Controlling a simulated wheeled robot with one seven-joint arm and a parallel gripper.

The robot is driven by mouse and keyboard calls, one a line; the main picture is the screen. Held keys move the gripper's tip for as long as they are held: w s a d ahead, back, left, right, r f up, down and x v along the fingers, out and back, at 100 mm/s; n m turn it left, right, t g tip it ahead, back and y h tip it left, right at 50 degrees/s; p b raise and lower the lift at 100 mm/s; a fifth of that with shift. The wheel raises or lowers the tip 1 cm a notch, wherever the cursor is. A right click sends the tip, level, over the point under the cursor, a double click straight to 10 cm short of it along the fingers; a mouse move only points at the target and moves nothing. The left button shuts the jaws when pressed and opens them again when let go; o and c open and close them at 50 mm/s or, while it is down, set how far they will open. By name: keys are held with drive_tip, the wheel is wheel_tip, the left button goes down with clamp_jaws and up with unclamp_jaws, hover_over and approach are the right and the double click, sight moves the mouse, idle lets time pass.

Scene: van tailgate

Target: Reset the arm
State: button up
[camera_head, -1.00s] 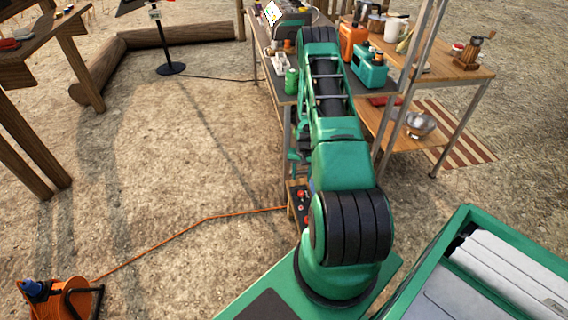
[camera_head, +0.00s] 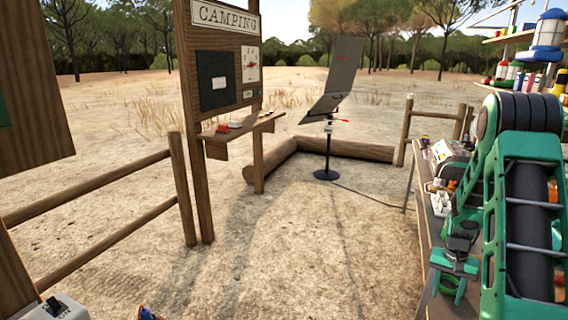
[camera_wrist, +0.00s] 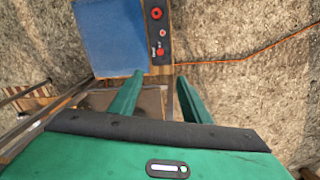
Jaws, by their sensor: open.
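My green arm (camera_head: 525,190) stands bent at the right edge of the head view, beside the work table (camera_head: 428,205). My gripper (camera_head: 452,262) hangs low at the table's left side in that view, partly overlapped by the arm. In the wrist view my gripper (camera_wrist: 160,80) has two green fingers spread apart with nothing between them. I cannot tell whether the fingers touch anything.
A wooden camping board (camera_head: 220,70) with a small shelf stands left of centre. A grey panel on a stand (camera_head: 332,85) is near the logs (camera_head: 345,150). Rail fencing (camera_head: 95,200) is at left. Sandy ground in the middle is open. An orange cord (camera_wrist: 245,55) crosses the ground.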

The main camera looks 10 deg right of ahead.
drive_tip(key=s+a+r+n, duration=0.1)
drive_tip(key=s+a+r, duration=0.4)
drive_tip(key=r, duration=0.4)
drive_tip(key=s+a+r, duration=0.5)
drive_tip(key=r, duration=0.5)
drive_tip(key=s+a+r+n, duration=0.1)
drive_tip(key=s+a+r, duration=0.2)
drive_tip(key=s+a, duration=0.2)
drive_tip(key=s+a+r+y, duration=0.1)
drive_tip(key=s+a+r, duration=0.3)
drive_tip(key=s, duration=0.8)
drive_tip(key=shift+a+n+t, duration=0.3)
drive_tip(key=shift+a+n, duration=0.1)
drive_tip(key=shift+a, duration=0.85)
drive_tip(key=shift+w, duration=0.1)
drive_tip(key=shift+w+f, duration=0.25)
drive_tip(key=shift+w, duration=0.35)
